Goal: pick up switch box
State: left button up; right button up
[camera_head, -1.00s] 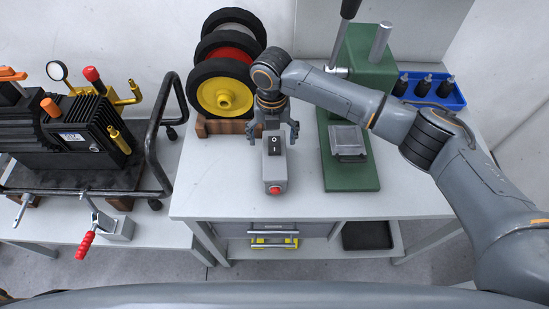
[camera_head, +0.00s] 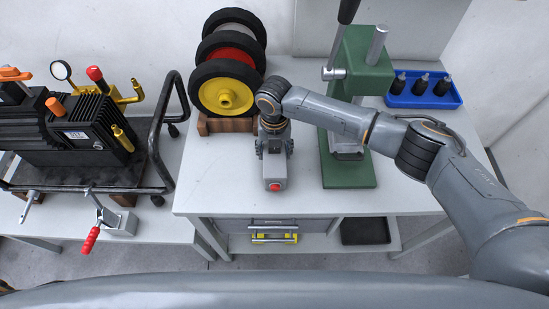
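The switch box (camera_head: 274,174) is a small grey box with a red button on its front end, lying on the white table. My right gripper (camera_head: 274,150) is over the back part of the switch box, with a finger on each side of it. The gripper hides the black rocker switch. I cannot tell whether the fingers touch the box sides. The box appears to rest on the table. My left gripper is not in view.
Wheels (camera_head: 226,88) stand in a wooden rack behind and left. A green press (camera_head: 350,120) stands to the right, close to my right forearm. A blue tray (camera_head: 424,92) holds black bottles. A black pump (camera_head: 80,130) on a cart is at left. The table front (camera_head: 330,200) is clear.

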jog(key=c, duration=0.3)
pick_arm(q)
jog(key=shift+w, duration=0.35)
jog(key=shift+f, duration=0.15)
pick_arm(e)
jog(key=shift+r, duration=0.15)
